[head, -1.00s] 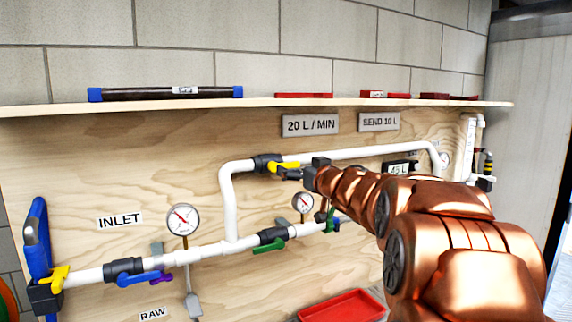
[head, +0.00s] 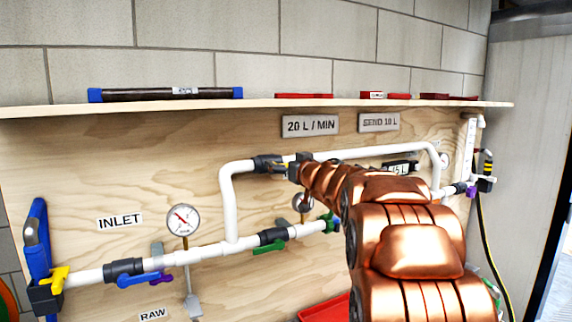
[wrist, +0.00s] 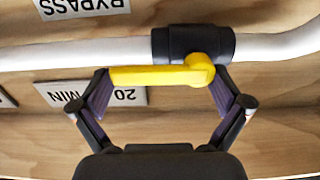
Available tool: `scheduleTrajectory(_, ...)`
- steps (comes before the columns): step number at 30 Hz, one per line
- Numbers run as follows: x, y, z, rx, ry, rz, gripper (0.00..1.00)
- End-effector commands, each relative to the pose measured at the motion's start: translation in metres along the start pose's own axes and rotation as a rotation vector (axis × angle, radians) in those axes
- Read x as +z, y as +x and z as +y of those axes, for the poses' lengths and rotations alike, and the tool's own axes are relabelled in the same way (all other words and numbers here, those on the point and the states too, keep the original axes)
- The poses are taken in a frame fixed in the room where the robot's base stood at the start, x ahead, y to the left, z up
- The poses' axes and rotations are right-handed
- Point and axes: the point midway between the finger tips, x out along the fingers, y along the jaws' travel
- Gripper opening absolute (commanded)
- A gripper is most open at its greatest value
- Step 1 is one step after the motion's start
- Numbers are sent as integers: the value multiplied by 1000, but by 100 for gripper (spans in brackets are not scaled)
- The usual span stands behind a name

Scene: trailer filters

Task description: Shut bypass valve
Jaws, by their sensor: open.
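The bypass valve is a black body (head: 268,163) on the upper white pipe. It also shows in the wrist view (wrist: 170,45), where the picture is upside down. Its yellow handle (wrist: 150,76) lies roughly parallel to the pipe, reaching left from its hub in that view. My gripper (wrist: 165,92) is open, with one finger near the handle's free end and the other near the hub end. The handle is between the fingertips; I cannot tell whether they touch it. In the head view my gripper (head: 286,169) covers most of the handle.
A wooden shelf (head: 260,103) runs above the pipes. Below are the lower white pipe (head: 208,252), a green-handled valve (head: 270,247), a blue-handled valve (head: 138,279) and a gauge (head: 183,219). A red tray (head: 325,309) lies low behind my arm.

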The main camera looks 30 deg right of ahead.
Motion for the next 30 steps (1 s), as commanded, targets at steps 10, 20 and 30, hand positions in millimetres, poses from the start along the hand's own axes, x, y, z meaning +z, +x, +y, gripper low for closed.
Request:
scheduleTrajectory(10,0,0,0,0,-1,0,67)
scheduleTrajectory(20,0,0,0,0,-1,0,32)
scheduleTrajectory(30,-1,4,-14,-20,31,-1,28)
